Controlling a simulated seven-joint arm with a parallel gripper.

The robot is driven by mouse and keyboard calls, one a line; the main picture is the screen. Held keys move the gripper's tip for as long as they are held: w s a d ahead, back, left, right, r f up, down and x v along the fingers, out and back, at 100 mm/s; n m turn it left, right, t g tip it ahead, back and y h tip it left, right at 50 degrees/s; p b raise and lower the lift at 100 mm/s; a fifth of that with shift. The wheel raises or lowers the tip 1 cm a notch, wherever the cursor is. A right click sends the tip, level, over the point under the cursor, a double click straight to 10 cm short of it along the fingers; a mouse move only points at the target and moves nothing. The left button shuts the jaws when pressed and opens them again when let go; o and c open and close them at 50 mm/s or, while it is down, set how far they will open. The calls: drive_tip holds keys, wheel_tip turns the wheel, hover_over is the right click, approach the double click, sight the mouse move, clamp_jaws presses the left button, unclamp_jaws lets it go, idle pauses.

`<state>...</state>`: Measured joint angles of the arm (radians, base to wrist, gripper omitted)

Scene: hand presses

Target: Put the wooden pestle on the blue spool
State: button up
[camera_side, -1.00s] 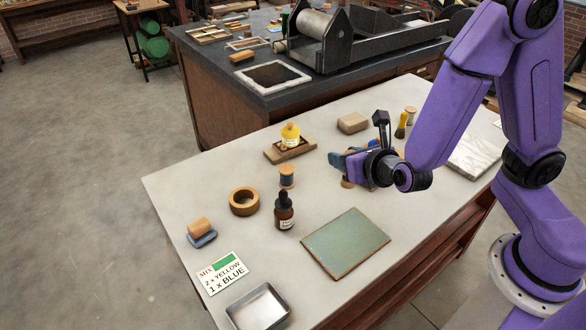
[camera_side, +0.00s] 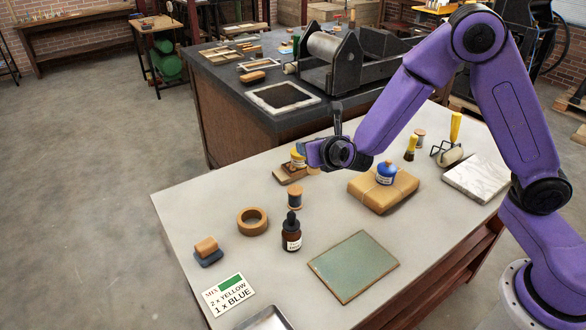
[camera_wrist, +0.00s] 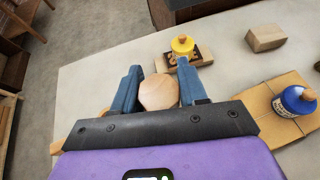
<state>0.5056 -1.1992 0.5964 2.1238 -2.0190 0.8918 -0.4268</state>
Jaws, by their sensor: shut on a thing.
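My gripper (camera_side: 308,152) is shut on the wooden pestle (camera_wrist: 158,92), whose round pale end shows between the two blue fingers in the wrist view. In the side view the gripper hides most of the pestle and is raised above the table. The blue spool (camera_side: 295,199), with wooden ends and dark blue thread, stands upright on the table, lower in the side view than the gripper and apart from it. I cannot make out the spool in the wrist view.
A blue jar (camera_side: 386,173) sits on a brown parcel (camera_side: 368,197). A dropper bottle (camera_side: 291,234) stands close in front of the spool, and a wooden ring (camera_side: 252,221) lies left of it.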

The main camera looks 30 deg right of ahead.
drive_tip(key=shift+w+a+f, duration=0.2)
drive_tip(key=shift+w+f, duration=0.85)
drive_tip(key=shift+f, duration=0.55)
drive_tip(key=shift+w+a+f, duration=0.25)
drive_tip(key=shift+w+f, duration=0.85)
drive_tip(key=shift+f, duration=0.5)
drive_tip(key=shift+w+a+f, duration=0.2)
drive_tip(key=shift+w+f, duration=0.85)
drive_tip(key=shift+f, duration=0.55)
drive_tip(key=shift+f, duration=0.1)
drive_tip(key=o, duration=1.1)
drive_tip(key=shift+o, duration=0.2)
drive_tip(key=v, duration=1.2)
drive_tip(key=shift+s, duration=0.1)
